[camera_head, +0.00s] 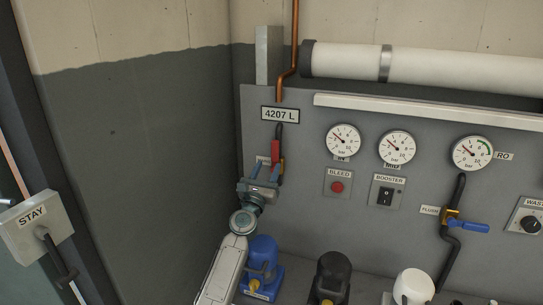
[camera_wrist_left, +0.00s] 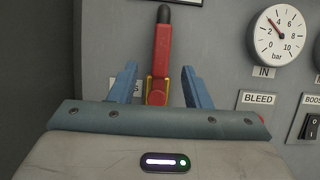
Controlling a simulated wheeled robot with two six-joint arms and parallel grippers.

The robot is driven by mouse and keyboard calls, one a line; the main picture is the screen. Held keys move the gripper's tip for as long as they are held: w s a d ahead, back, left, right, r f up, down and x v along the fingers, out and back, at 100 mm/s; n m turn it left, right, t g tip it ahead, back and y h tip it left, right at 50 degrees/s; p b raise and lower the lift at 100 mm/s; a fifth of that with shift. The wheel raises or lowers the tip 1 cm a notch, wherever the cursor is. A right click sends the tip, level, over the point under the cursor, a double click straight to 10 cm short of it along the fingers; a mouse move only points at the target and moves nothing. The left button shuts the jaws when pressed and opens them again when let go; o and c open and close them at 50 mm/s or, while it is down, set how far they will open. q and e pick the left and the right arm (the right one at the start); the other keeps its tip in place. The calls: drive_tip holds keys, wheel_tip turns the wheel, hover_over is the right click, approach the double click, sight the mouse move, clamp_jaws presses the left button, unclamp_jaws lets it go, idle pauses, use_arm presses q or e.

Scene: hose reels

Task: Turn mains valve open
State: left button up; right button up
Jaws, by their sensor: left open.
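The mains valve has a red lever (camera_head: 275,152) over a yellow body, below the 4207 L sign on the grey panel. The lever stands upright and also shows in the left wrist view (camera_wrist_left: 161,50). The yellow body (camera_wrist_left: 156,92) is partly hidden behind my gripper. My left gripper (camera_head: 265,172) is open, its blue fingers pointing at the panel. In the left wrist view its fingers (camera_wrist_left: 160,88) stand on either side of the valve, with gaps on both sides and no contact visible. My right gripper is not in view.
Gauges (camera_head: 397,147), a BLEED button (camera_head: 337,187) and a BOOSTER switch (camera_head: 385,196) are right of the valve. A blue-handled FLUSH valve (camera_head: 468,225) is farther right. A blue pump-like unit (camera_head: 262,262) stands beside my left arm. A dark wall is close on the left.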

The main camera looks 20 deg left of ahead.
use_arm(q)
drive_tip(key=shift+v, duration=1.5)
drive_tip(key=shift+f, duration=0.1)
